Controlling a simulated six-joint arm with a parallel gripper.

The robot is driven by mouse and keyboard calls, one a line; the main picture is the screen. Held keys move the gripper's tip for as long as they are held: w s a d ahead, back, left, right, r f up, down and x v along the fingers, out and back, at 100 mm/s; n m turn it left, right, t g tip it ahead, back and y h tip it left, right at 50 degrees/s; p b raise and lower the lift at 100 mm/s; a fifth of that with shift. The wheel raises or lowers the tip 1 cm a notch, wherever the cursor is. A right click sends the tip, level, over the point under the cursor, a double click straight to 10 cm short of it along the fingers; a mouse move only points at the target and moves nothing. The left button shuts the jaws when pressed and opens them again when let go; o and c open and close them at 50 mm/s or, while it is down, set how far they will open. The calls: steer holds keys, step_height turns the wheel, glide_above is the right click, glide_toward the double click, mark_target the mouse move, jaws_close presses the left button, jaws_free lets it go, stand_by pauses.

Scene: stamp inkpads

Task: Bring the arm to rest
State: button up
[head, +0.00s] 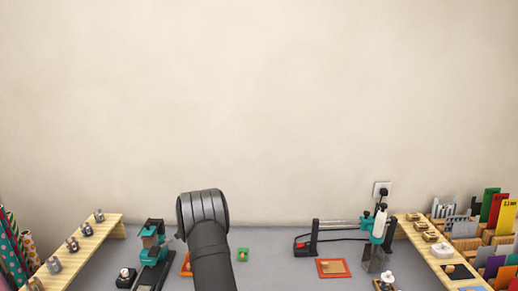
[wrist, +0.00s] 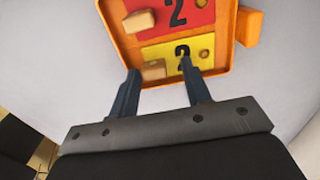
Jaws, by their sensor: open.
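My gripper (wrist: 160,67) shows in the wrist view, with its two dark fingers spread apart and nothing between them. Beyond the fingertips is an orange tray (wrist: 108,38) with a red panel (wrist: 200,14) and a yellow panel (wrist: 160,50), each marked with a 2. Small wooden blocks (wrist: 154,70) and round knobs sit on the panels. I cannot tell whether the fingers touch the tray. In the head view my dark arm rises in front of the desk. It hides the gripper and much of an orange object (head: 185,268) beside it.
A teal press (head: 152,244) stands left of the arm, and a teal-and-black stand (head: 377,226) at right. A red-orange framed pad (head: 332,268) and a small green piece (head: 242,255) lie on the grey desk (head: 280,240). Wooden shelves (head: 92,238) flank both sides.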

steer(key=shift+w+r, duration=0.1)
steer(key=shift+r, duration=1.7)
